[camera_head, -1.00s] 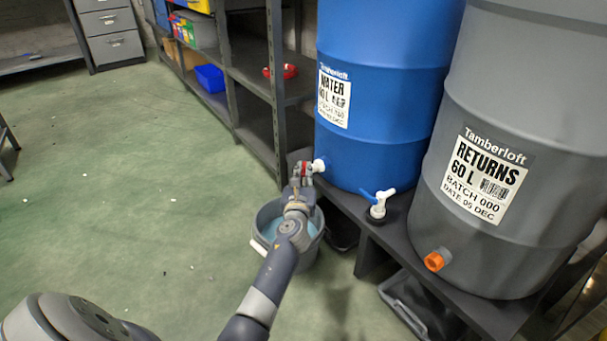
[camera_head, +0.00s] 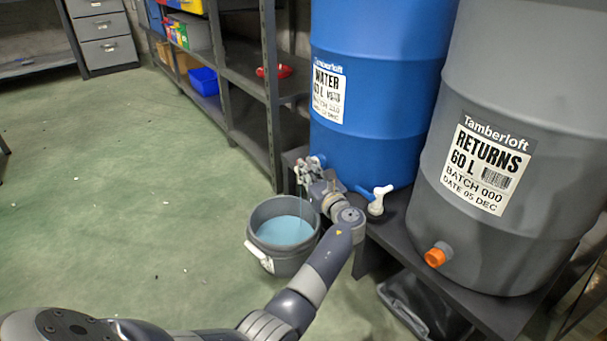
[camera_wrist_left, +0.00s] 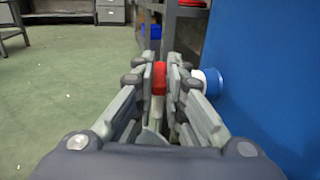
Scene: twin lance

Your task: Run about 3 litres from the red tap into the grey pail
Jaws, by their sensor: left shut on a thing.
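The grey pail (camera_head: 285,262) stands on the floor below the blue drum's outlet. Pale blue liquid (camera_head: 285,230) lies in it, below the rim. My left gripper (camera_head: 303,174) is at the tap above the pail's back right edge. In the left wrist view the gripper (camera_wrist_left: 160,75) is shut on the red tap handle (camera_wrist_left: 159,78). The white tap body (camera_wrist_left: 207,82) joins the blue drum there. In the head view my gripper hides most of the red tap. A faint thin line below it may be a stream; I cannot tell for certain. My right gripper is out of view.
The blue WATER drum (camera_head: 375,90) and grey RETURNS drum (camera_head: 540,120) stand on a dark bench. A white tap with a blue handle (camera_head: 364,192) and an orange-capped outlet (camera_head: 436,257) are to the right. A dark crate (camera_head: 425,305) is below.

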